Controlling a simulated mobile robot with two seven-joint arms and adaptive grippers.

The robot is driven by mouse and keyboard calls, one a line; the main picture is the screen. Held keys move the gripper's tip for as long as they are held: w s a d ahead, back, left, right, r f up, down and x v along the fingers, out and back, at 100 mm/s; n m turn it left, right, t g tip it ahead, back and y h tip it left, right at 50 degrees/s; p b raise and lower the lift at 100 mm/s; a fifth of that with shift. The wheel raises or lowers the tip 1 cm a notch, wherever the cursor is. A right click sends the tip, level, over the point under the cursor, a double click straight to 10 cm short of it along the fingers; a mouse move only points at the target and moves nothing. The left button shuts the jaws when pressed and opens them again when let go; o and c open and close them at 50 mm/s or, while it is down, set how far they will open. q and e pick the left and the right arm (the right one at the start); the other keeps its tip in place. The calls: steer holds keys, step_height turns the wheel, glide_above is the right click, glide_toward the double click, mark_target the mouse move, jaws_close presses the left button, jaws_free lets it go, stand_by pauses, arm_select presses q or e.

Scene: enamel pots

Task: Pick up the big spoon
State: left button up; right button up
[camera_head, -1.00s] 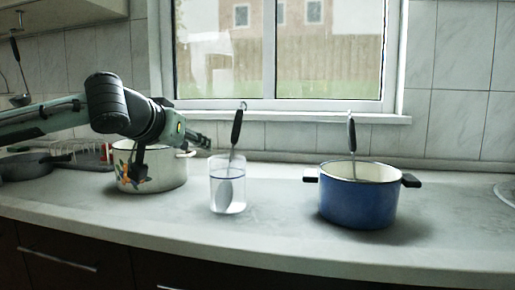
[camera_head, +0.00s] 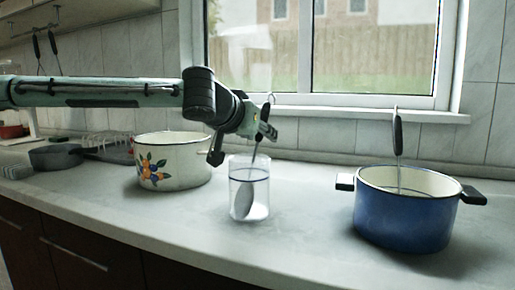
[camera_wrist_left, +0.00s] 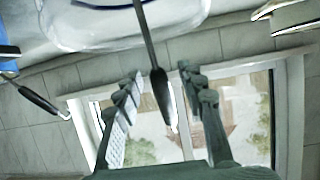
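A large spoon (camera_head: 245,200) with a dark handle stands tilted in a clear glass (camera_head: 236,176) of water in the middle of the counter. My left gripper (camera_head: 264,132) is at the upper part of its handle, above the glass, and partly hides it. In the left wrist view the handle (camera_wrist_left: 160,88) runs between my two open fingers, with a gap on both sides. Another dark-handled utensil (camera_head: 397,135) stands in the blue pot (camera_head: 405,225) on the right; its lower end is hidden inside. My right gripper is not in view.
A white pot with painted flowers (camera_head: 185,160) stands left of the glass, beneath my left arm. A dark pan (camera_head: 55,157) lies farther left. The window (camera_head: 350,60) is behind the counter (camera_head: 310,215), which is clear in front of the glass.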

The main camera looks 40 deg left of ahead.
arm_select(q)
steer(key=shift+w, duration=0.25)
jaws_close()
